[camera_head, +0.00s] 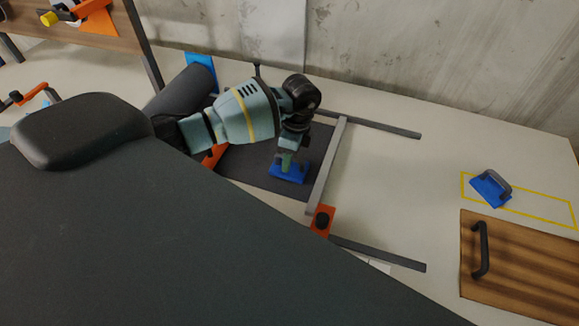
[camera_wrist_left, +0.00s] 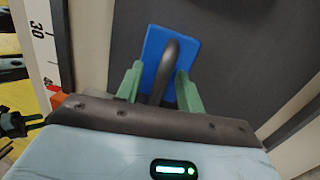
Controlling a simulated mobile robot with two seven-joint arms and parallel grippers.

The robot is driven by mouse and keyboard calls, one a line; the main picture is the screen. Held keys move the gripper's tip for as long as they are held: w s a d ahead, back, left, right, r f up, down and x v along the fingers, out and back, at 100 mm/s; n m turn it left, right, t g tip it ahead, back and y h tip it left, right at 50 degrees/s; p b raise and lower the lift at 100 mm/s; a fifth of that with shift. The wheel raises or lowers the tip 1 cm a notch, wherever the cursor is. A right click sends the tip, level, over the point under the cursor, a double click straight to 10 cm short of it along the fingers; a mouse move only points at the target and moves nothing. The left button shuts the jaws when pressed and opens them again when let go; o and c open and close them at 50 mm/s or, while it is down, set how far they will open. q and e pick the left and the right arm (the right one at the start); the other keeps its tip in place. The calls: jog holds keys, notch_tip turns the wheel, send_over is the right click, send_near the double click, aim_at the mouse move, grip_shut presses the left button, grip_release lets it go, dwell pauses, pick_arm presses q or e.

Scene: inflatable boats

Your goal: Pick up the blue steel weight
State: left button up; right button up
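A blue steel weight (camera_head: 289,174) with a dark arched handle lies on the dark mat (camera_head: 262,160). It also shows in the left wrist view (camera_wrist_left: 153,50), its handle standing up toward the camera. My left gripper (camera_head: 287,158) is right above this weight, pointing down. In the left wrist view its two green fingers (camera_wrist_left: 160,86) are apart, one on each side of the handle, with blue showing between. I cannot tell whether either finger touches the handle. A second blue weight (camera_head: 490,188) with a grey handle sits at the right. My right gripper is not in view.
A yellow outline (camera_head: 530,211) surrounds the second weight. A wooden panel with a black handle (camera_head: 481,250) lies in front of it. A grey bar (camera_head: 327,165) and an orange clamp (camera_head: 321,220) border the mat. A concrete wall (camera_head: 420,60) stands behind.

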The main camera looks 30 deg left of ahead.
pick_arm(q)
jog(key=shift+f, duration=0.1)
jog(key=shift+c, duration=0.5)
grip_shut()
jog(key=shift+w, duration=0.1)
dwell(0.7)
